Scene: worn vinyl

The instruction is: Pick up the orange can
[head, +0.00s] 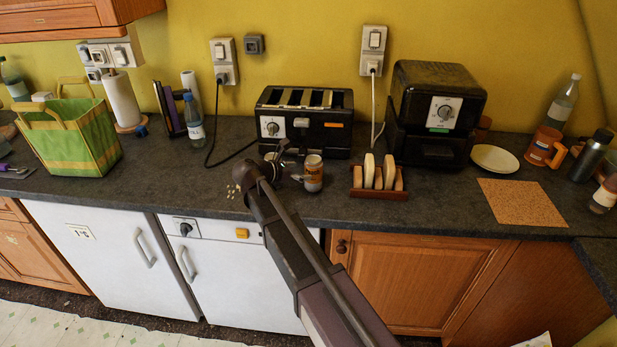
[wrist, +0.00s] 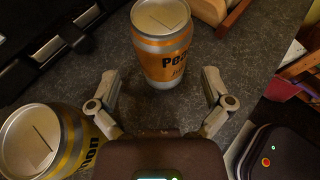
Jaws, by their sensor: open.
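The orange can (head: 313,175) stands upright on the dark counter in front of the toaster. In the wrist view the orange can (wrist: 165,50), with a silver lid and the letters "Pea", stands just beyond and between the fingertips. My gripper (wrist: 162,88) is open, one finger to each side of the can's lower part. I see no contact. In the head view my gripper (head: 292,165) is just left of the can, partly hidden by my arm. A second, yellow can (wrist: 42,145) stands beside the left finger in the wrist view.
A black toaster (head: 305,122) stands close behind, and a wooden rack with pale slices (head: 378,192) to the right. Small pale bits (head: 234,191) lie left of my gripper.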

